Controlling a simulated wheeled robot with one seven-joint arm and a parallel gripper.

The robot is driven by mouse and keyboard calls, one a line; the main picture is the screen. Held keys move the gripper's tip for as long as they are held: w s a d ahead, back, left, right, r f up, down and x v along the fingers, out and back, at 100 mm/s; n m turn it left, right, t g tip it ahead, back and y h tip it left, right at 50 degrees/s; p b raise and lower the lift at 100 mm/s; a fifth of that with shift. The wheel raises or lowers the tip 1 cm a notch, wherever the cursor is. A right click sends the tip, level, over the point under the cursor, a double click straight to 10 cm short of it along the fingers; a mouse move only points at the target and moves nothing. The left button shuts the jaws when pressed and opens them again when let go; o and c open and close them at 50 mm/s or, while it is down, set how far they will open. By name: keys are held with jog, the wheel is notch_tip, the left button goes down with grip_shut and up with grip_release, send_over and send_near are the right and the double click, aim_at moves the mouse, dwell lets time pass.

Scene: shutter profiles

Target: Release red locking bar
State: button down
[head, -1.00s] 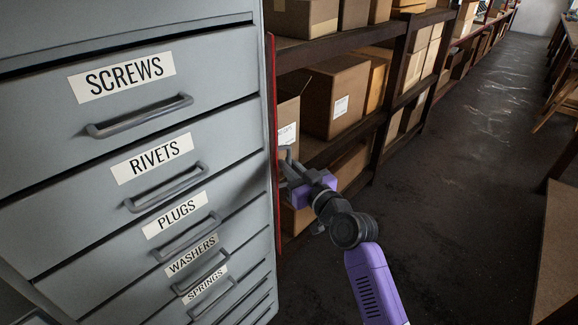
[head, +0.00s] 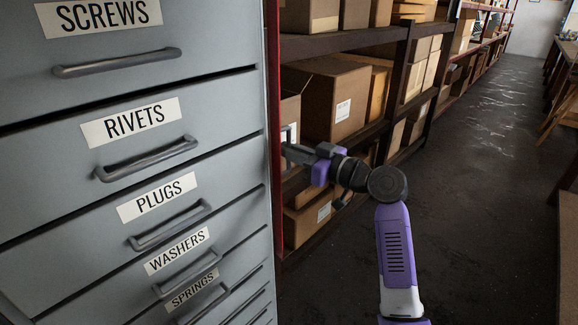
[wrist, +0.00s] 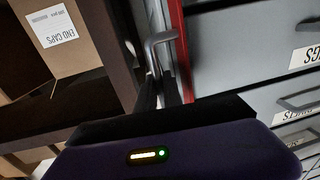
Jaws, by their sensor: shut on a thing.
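The red locking bar (head: 272,110) is a thin upright strip along the right front edge of the grey drawer cabinet (head: 225,100). In the wrist view, the red bar (wrist: 181,50) runs beside the drawer fronts, with a grey bent handle (wrist: 160,39) at its left. My gripper (head: 290,152) is at the bar's right side, at about the height of the rivets drawer. Its dark fingers (wrist: 159,88) are shut on the grey handle in the wrist view. The exact contact is dark and partly hidden. The drawers look closed.
Shelves with cardboard boxes (head: 335,98) stand close to the right of the cabinet, behind my gripper. A box marked END CAPS (wrist: 62,45) is near in the wrist view. Drawer handles (head: 148,158) stick out at the left. The dark floor (head: 470,180) is open at the right.

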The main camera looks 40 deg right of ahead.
jog(key=shift+w+d+f+n+y+b, duration=0.1)
jog(key=shift+w+n+y+b, duration=0.1)
jog(key=shift+n+y+b, duration=0.55)
jog(key=c, duration=1.8)
grip_release()
jog(key=shift+p+v, duration=0.4)
jog(key=shift+v, duration=3.5)
jog(key=shift+d+m, duration=0.1)
jog(key=shift+m, duration=0.15)
